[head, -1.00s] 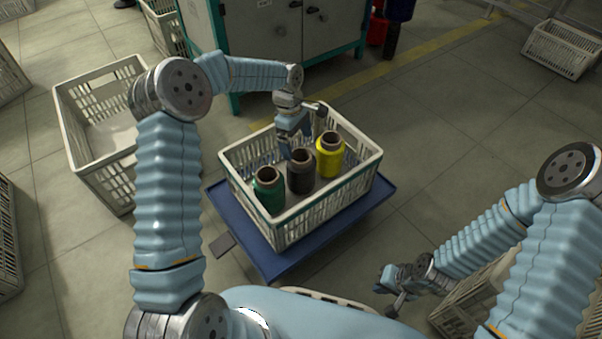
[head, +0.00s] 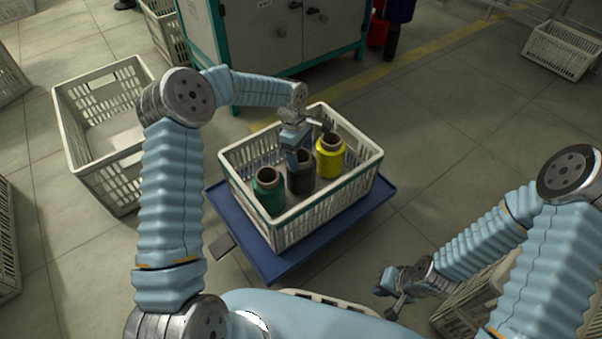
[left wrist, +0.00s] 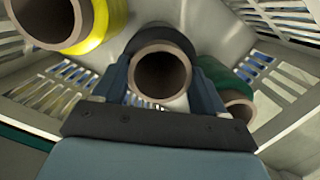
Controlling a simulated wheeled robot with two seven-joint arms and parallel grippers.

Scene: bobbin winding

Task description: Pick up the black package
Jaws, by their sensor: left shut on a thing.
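The black package (head: 300,183) is a dark bobbin with a brown tube core, standing in the crate (head: 313,223) between a green bobbin (head: 268,191) and a yellow bobbin (head: 329,157). My left gripper (head: 297,160) reaches down from above and is shut on the black bobbin near its top. In the left wrist view the black bobbin (left wrist: 163,38) sits between the two fingers (left wrist: 162,85). Its lower part is hidden. My right gripper (head: 392,290) is at the lower right, away from the crate; its fingers are too small to judge.
The crate stands on a blue platform (head: 345,234). An empty crate (head: 100,125) is to the left. A grey cabinet (head: 270,40) with teal edges stands behind. Another crate (head: 562,50) is at the far right. The floor right of the platform is clear.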

